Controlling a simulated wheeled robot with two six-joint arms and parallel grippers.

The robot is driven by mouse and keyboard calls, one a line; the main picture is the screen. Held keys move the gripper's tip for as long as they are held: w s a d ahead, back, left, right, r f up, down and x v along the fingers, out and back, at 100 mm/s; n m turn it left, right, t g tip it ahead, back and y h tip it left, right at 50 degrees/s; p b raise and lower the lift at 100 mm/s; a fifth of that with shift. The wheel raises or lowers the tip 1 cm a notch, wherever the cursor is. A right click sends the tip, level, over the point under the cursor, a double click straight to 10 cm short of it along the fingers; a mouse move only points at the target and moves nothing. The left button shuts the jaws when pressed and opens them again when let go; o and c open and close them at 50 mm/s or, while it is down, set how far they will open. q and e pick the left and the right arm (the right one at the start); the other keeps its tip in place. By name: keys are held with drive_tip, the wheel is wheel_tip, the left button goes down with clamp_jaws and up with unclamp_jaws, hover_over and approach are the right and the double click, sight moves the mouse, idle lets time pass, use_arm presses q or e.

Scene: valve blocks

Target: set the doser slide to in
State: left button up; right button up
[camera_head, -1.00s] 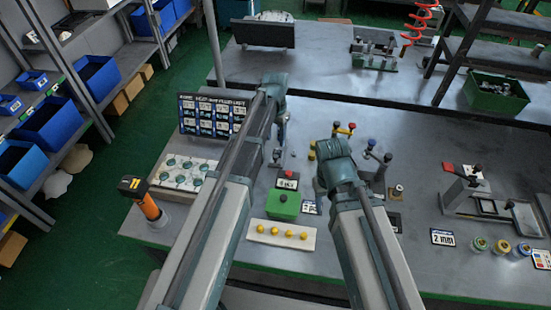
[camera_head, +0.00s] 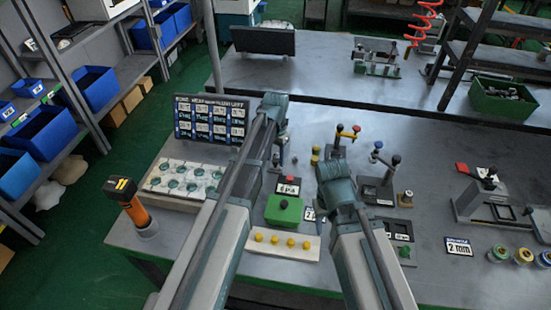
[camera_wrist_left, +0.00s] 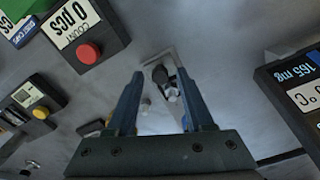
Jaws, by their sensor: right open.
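My left gripper (camera_wrist_left: 160,100) is open in the left wrist view, its two fingers apart. Beyond the fingertips, between them in the picture, a small fitting with a dark knob (camera_wrist_left: 160,74) and a clear tip sits on a pale plate; it may be the doser slide, but I cannot tell its setting. No contact with it is visible. In the head view my left wrist (camera_head: 272,108) hides the fingers and most of what lies under them. My right gripper (camera_head: 328,158) is over the middle of the bench, its fingers mostly hidden by its own wrist.
A counter with a red button (camera_wrist_left: 88,52) and a panel reading 165 mg (camera_wrist_left: 300,90) flank the fitting. A label board (camera_head: 210,120), a green box (camera_head: 284,209), a strip of yellow balls (camera_head: 274,239) and lever valves (camera_head: 380,180) crowd the bench. An orange tool (camera_head: 130,205) stands at left.

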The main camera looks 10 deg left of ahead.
use_arm(q)
clamp_jaws()
idle(1.2)
